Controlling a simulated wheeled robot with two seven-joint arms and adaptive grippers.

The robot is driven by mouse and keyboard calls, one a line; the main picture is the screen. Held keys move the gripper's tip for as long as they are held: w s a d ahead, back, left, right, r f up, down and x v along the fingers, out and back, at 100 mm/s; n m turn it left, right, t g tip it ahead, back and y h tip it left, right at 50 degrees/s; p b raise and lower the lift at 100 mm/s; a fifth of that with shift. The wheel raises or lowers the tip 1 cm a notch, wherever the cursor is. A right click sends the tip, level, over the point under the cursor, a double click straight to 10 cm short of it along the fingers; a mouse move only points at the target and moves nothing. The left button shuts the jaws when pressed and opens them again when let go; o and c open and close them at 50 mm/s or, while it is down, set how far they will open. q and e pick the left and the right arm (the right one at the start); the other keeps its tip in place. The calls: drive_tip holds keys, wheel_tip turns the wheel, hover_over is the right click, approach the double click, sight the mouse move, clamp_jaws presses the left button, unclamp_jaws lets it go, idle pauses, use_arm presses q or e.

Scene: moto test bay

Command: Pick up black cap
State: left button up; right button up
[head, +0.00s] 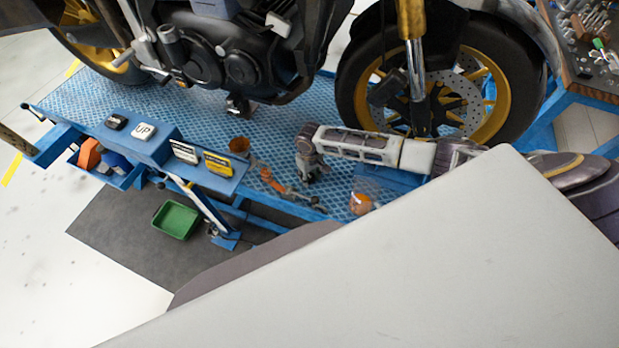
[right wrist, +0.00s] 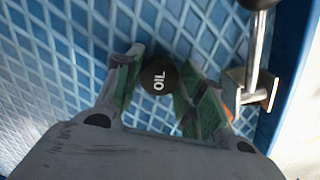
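The black cap (right wrist: 159,76) is round, with "OIL" in white on its top. In the right wrist view it lies between the two green-padded fingers of my right gripper (right wrist: 160,88), over the blue ridged platform. A small gap shows on the left of the cap, and the right finger is very close to it; I cannot tell if it touches. The right gripper looks open around the cap. In the head view my right gripper (head: 312,168) is low over the platform, and the cap is hidden there. My left gripper is not in view.
The blue lift platform (head: 290,125) carries a motorcycle, whose front wheel (head: 352,98) stands behind my right arm. A metal lever (right wrist: 257,60) stands right of the gripper.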

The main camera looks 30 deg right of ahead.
sight(309, 176)
drive_tip(key=c, duration=0.3)
wheel_tip(309, 176, up, 10)
idle(0.9)
idle(0.4)
